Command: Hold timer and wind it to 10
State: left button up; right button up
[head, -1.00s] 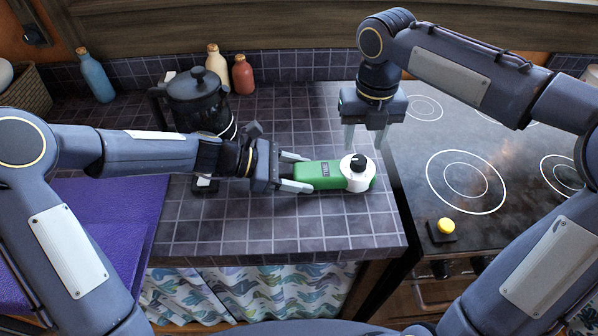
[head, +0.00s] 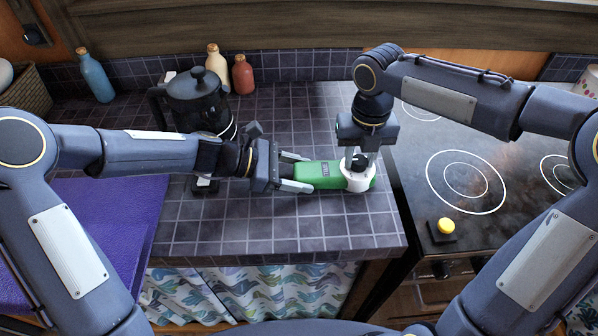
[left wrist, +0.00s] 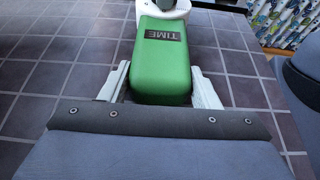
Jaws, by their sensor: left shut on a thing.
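The green timer (head: 318,174) lies on the tiled counter, with a white dial housing and a black knob (head: 360,161) at its right end. Its "TIME" label shows in the left wrist view, on the green body (left wrist: 163,60). My left gripper (head: 298,172) is shut on the timer's left end, a finger on each side. My right gripper (head: 361,162) points straight down over the dial, its fingers around the black knob. The fingers partly hide the knob, and I cannot tell whether they touch it.
Blue (head: 95,76), cream (head: 216,70) and red (head: 243,75) bottles stand at the back. The stove (head: 470,150) is right, with a yellow button (head: 446,226). The front counter is clear.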

jog(key=shift+c, duration=0.8)
jog(key=shift+m, duration=1.4)
jog(key=m, duration=0.3)
jog(key=shift+m, duration=1.4)
